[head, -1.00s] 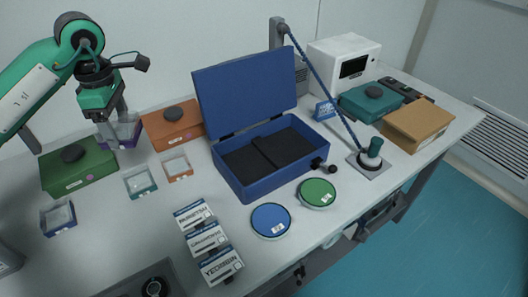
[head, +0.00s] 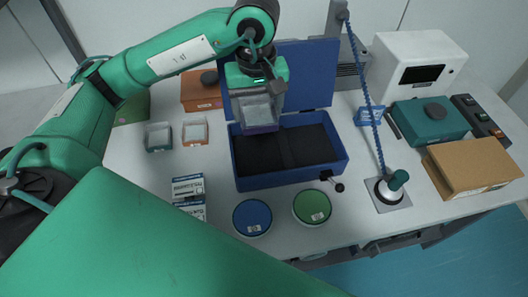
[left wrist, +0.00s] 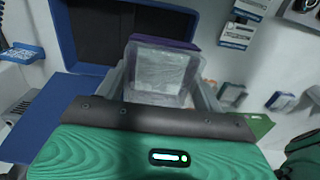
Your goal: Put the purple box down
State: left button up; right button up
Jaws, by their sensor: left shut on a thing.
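The purple box (head: 262,128) is a small clear-walled box with a purple rim. My left gripper (head: 259,104) is shut on it and holds it in the air, over the left part of the open blue case (head: 292,178) in the head view. In the left wrist view the purple box (left wrist: 160,72) sits between the two grey fingers, with the blue case (left wrist: 70,62) behind it to the left. The gripper hides part of the box and of the case's lid. I cannot tell the exact height above the case. My right gripper is not in view.
The case's lid (head: 312,85) stands open behind. Teal (head: 158,138) and orange (head: 195,132) small boxes stand left of the case. Blue (head: 252,217) and green (head: 312,207) round dishes lie in front. A lamp-like stand (head: 388,190) is to the right.

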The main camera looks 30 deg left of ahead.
pick_arm(q)
notch_tip(320, 180, down, 17)
jog(key=p, duration=0.3)
jog(key=shift+f, duration=0.35)
jog(key=shift+f, duration=0.1)
jog(key=shift+f, duration=0.1)
jog(key=o, duration=0.7)
